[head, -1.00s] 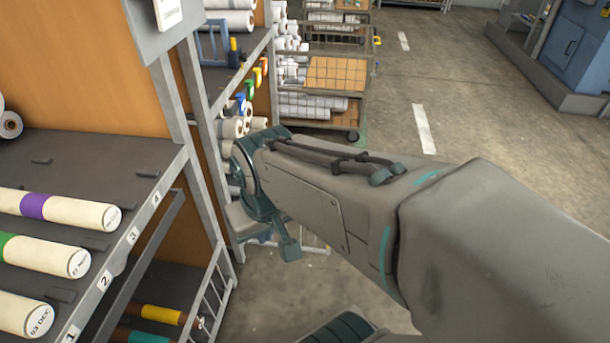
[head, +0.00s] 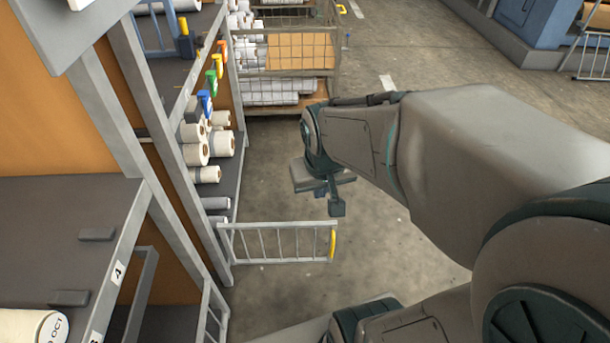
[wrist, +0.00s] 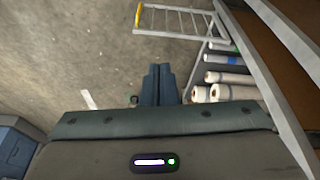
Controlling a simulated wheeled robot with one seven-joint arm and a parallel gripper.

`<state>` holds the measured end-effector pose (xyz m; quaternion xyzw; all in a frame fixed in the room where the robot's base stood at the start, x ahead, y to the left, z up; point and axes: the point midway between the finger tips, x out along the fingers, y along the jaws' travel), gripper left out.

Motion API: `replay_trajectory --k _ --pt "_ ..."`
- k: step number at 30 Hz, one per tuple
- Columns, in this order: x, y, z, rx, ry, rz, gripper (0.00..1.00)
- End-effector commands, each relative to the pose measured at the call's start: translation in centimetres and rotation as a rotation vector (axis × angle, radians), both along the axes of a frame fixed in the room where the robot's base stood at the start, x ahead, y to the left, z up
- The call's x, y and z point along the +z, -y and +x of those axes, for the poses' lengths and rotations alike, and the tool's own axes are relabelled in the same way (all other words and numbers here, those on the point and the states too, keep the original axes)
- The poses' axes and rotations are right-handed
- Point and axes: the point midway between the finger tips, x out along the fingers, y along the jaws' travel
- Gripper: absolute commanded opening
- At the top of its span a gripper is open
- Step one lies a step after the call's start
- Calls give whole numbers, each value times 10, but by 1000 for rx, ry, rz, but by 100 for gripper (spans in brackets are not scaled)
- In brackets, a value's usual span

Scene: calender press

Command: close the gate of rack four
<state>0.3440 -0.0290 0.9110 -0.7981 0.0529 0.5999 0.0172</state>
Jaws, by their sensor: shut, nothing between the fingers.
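A grey barred gate (head: 280,243) with a yellow handle (head: 333,244) stands swung out from the post of the shelving on the left, over the aisle floor. No rack number is readable on it. It also shows at the top of the wrist view (wrist: 185,21), its yellow handle at the far left end. My gripper (head: 337,209) is shut and empty, pointing down, beyond the gate and near its handle end in the head view. Its closed fingers (wrist: 158,72) show in the wrist view, apart from the gate.
Shelving with white rolls (head: 195,153) and coloured clips stands left of the gate. A wire trolley (head: 285,60) with rolls and boxes stands behind. A nearer shelf (head: 60,225) fills the lower left. The concrete aisle at the right is mostly free, with a blue machine (head: 540,25) at the far right.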

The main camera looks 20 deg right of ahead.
Motion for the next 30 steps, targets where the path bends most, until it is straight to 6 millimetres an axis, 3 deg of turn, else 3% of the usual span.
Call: replay_trajectory --k 1,18,24,30 --pt "-39 8 8 -20 -1 -5 0" --pt "-278 70 79 -149 68 -6 0" --pt "-334 85 91 -177 90 9 0" --pt "-354 90 96 -188 102 16 0"
